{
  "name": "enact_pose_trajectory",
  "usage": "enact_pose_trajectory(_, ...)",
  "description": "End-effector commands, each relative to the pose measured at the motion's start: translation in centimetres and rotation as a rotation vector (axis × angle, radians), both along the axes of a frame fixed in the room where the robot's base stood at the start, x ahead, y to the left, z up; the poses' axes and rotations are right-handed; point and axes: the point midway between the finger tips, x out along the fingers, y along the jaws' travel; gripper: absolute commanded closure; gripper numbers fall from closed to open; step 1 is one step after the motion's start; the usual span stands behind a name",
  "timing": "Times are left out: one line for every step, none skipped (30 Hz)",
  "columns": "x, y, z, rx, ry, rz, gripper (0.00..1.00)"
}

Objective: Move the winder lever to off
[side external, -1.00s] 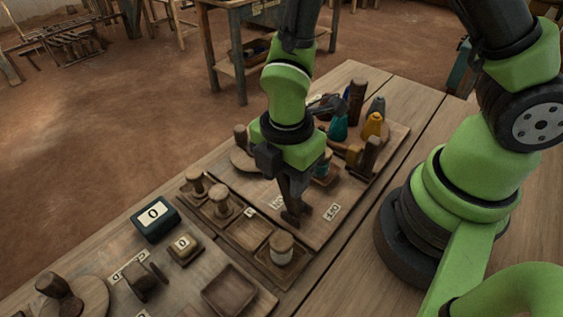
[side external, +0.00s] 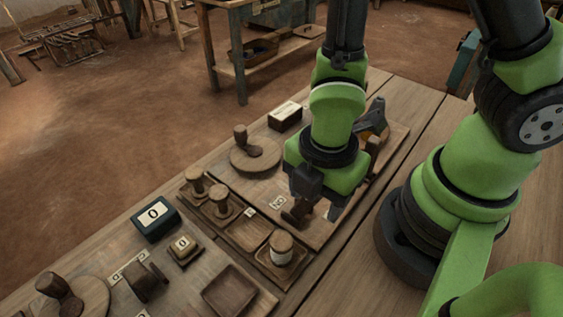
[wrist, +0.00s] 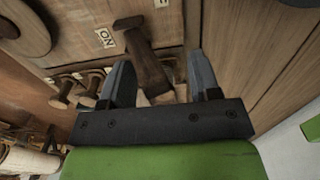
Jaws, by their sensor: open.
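The winder lever is a dark wooden bar (side external: 293,216) on the board, beside a white ON label (side external: 278,202). In the wrist view the lever (wrist: 146,62) runs from a short crosspiece down to the space between my fingers, with the ON label (wrist: 105,38) on its left. A second label is mostly hidden behind my right finger. My gripper (side external: 321,207) is open, just right of the lever in the side view, and hides the board's right part there. In the wrist view my gripper (wrist: 158,66) has one finger on each side of the lever's near end; contact cannot be told.
A round wooden disc with a knob (side external: 255,155) is behind the lever. Dark posts and a grey-yellow item (side external: 374,125) stand close behind my gripper.

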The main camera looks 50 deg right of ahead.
Motion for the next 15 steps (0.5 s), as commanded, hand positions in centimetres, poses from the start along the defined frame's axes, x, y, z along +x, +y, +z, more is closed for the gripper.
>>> enact_pose_trajectory(-0.51, -0.20, -0.13, -0.010, 0.015, 0.003, 0.55)
enact_pose_trajectory(-0.57, -0.21, -0.14, -0.011, 0.016, 0.003, 0.55)
enact_pose_trajectory(-0.63, -0.23, -0.16, -0.012, 0.017, 0.003, 0.55)
enact_pose_trajectory(-0.67, -0.24, -0.16, -0.012, 0.018, 0.003, 0.55)
enact_pose_trajectory(-0.70, -0.26, -0.17, -0.013, 0.019, 0.003, 0.55)
enact_pose_trajectory(-0.74, -0.27, -0.18, -0.014, 0.020, 0.003, 0.55)
enact_pose_trajectory(-0.76, -0.28, -0.18, -0.014, 0.021, 0.003, 0.55)
enact_pose_trajectory(-0.77, -0.29, -0.19, -0.014, 0.021, 0.003, 0.55)
enact_pose_trajectory(-0.78, -0.30, -0.20, -0.015, 0.022, 0.003, 0.55)
enact_pose_trajectory(-0.79, -0.30, -0.20, -0.015, 0.023, 0.003, 0.55)
enact_pose_trajectory(-0.80, -0.31, -0.20, -0.016, 0.023, 0.003, 0.55)
enact_pose_trajectory(-0.80, -0.31, -0.21, -0.016, 0.024, 0.003, 0.55)
enact_pose_trajectory(-0.79, -0.31, -0.21, -0.016, 0.024, 0.003, 0.55)
enact_pose_trajectory(-0.76, -0.31, -0.22, -0.016, 0.024, 0.003, 0.55)
enact_pose_trajectory(-0.68, -0.32, -0.22, -0.016, 0.024, 0.003, 0.55)
